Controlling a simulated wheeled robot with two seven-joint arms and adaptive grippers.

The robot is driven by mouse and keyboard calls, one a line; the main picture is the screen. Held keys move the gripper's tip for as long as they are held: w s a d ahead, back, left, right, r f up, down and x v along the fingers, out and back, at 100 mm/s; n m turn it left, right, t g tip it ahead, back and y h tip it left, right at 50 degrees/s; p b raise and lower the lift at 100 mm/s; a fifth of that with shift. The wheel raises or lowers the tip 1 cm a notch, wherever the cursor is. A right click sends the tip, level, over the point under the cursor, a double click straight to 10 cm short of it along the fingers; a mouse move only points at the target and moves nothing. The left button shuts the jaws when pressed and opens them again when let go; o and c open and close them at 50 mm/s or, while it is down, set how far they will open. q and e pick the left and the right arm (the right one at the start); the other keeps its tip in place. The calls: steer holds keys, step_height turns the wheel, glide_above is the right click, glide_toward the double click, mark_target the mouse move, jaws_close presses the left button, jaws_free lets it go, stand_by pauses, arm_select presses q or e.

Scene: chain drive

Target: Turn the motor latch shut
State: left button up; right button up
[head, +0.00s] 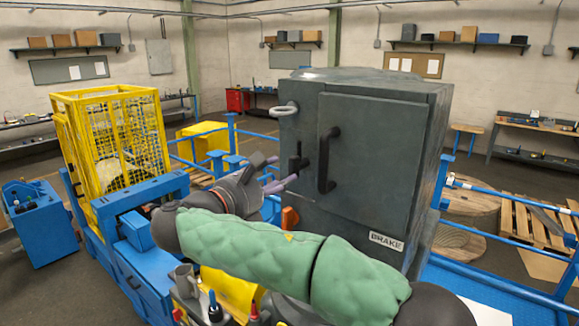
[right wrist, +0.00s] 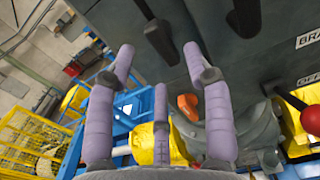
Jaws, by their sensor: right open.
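My right gripper (head: 272,172) is open and empty, left of the grey cabinet (head: 380,165) marked BRAKE. In the right wrist view its lilac fingers (right wrist: 158,68) stand apart. A small orange lever (head: 290,218) shows below and right of the gripper; in the right wrist view it (right wrist: 188,105) sits by a grey motor-like body (right wrist: 250,125), beyond the fingers and apart from them. A black latch (head: 297,163) on the cabinet front lies just right of the fingertips in the head view. No label shows which is the motor latch. My left gripper is not in view.
A long black handle (head: 328,160) and a pale ring (head: 284,110) stick out from the cabinet. A red knob (right wrist: 311,120) is at right in the wrist view. A yellow mesh cage (head: 120,135) and blue frame (head: 150,190) stand at left.

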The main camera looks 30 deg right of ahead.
mark_target(291, 168)
steer(key=x, duration=0.5)
steer(key=shift+w+d+p, duration=0.15)
steer(key=shift+d+p, duration=0.15)
steer(key=shift+p, duration=0.05)
jaws_close()
